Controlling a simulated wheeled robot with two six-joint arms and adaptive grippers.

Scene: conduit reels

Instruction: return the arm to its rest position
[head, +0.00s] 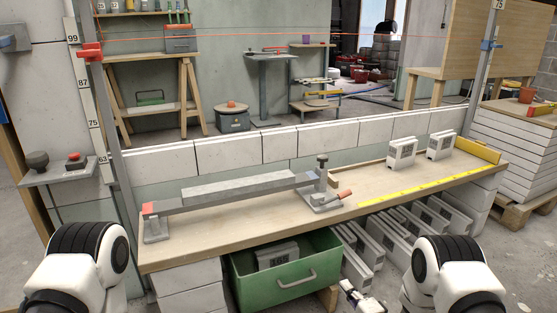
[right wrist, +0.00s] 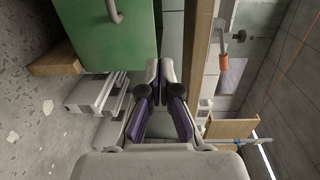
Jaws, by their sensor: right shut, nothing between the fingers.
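My right gripper (head: 352,291) shows small at the bottom edge of the head view, in front of the workbench and low beside the green bin. In the right wrist view its two fingers (right wrist: 160,72) meet at the tips, shut and empty. My right arm (head: 447,275) rises at the bottom right of the head view. My left arm (head: 85,262) shows at the bottom left, and its gripper is out of the frame.
A workbench (head: 240,225) spans the middle, bearing a grey bar in a clamp fixture (head: 240,188) and two white blocks (head: 402,153). Below it are a green bin (head: 285,275), also in the right wrist view (right wrist: 110,35), and several white conduit blocks (head: 375,255).

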